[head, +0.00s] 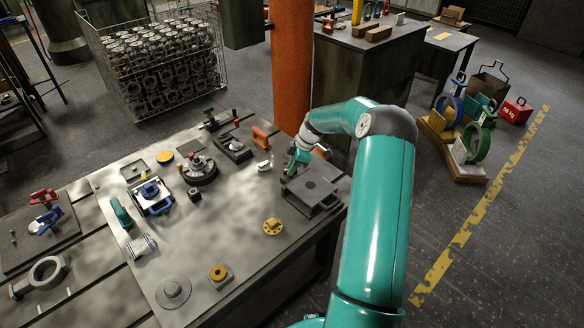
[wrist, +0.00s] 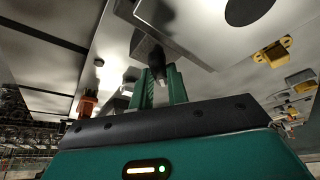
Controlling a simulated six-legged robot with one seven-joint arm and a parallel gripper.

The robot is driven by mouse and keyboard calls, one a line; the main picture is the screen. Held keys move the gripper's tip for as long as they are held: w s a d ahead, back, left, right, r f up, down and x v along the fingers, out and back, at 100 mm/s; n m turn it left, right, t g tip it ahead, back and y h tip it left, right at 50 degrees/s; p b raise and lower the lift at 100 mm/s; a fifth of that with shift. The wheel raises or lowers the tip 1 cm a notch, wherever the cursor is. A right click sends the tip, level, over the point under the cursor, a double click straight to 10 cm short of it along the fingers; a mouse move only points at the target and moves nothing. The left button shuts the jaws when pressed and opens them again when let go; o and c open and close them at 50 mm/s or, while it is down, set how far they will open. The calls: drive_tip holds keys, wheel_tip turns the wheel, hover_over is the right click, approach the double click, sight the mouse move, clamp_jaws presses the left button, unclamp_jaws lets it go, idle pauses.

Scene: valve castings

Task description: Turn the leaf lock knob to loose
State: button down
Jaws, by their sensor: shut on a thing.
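My gripper (head: 288,172) is at the left edge of a flat grey plate (head: 328,202) with a dark round patch, at the right end of the bench. In the wrist view the green fingers of my gripper (wrist: 159,72) are shut on a small dark knob (wrist: 157,54) beside this plate. The knob appears to be the leaf lock knob; its lower part is hidden between the fingers. In the head view my gripper hides the knob. I cannot tell the knob's turned position.
An orange-handled clamp (head: 261,137) and a small pale block (head: 264,167) stand close to my gripper. A yellow flanged part (head: 272,227) lies in front of the plate. An orange column (head: 292,65) rises behind the bench.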

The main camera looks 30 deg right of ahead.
drive_tip(key=n+g, duration=0.1)
drive_tip(key=n, duration=0.3)
drive_tip(key=shift+w+n+g, duration=0.15)
drive_tip(key=shift+n+g, duration=0.15)
drive_tip(key=shift+g, duration=0.1)
idle(0.4)
drive_tip(key=c, duration=1.4)
unclamp_jaws()
drive_tip(key=shift+y, duration=0.3)
drive_tip(key=shift+o, duration=0.2)
